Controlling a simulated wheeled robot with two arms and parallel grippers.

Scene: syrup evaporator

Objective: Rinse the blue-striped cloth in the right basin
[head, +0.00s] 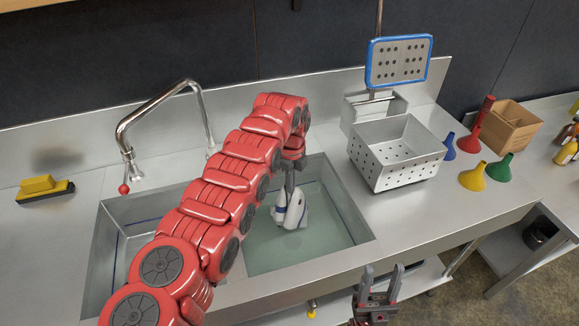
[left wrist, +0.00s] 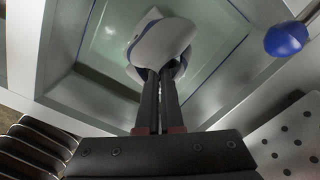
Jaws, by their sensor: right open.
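The blue-striped cloth (head: 292,213) is white with blue bands and hangs bunched in the right basin (head: 350,205), which holds pale green water (head: 300,245). My left gripper (head: 290,185) points down into this basin and is shut on the cloth's upper part. In the left wrist view the cloth (left wrist: 160,45) bulges around the close-set fingertips (left wrist: 158,75). Its lower end is at the water; I cannot tell how deep it dips. My right gripper (head: 378,285) is open and empty in front of the counter's front edge.
The left basin (head: 125,215) is partly hidden by my left arm. A faucet (head: 165,98) stands behind it; a yellow brush (head: 43,187) lies at left. Right of the basins stand a perforated metal basket (head: 397,155), several coloured funnels (head: 472,178) and a wooden box (head: 508,125).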

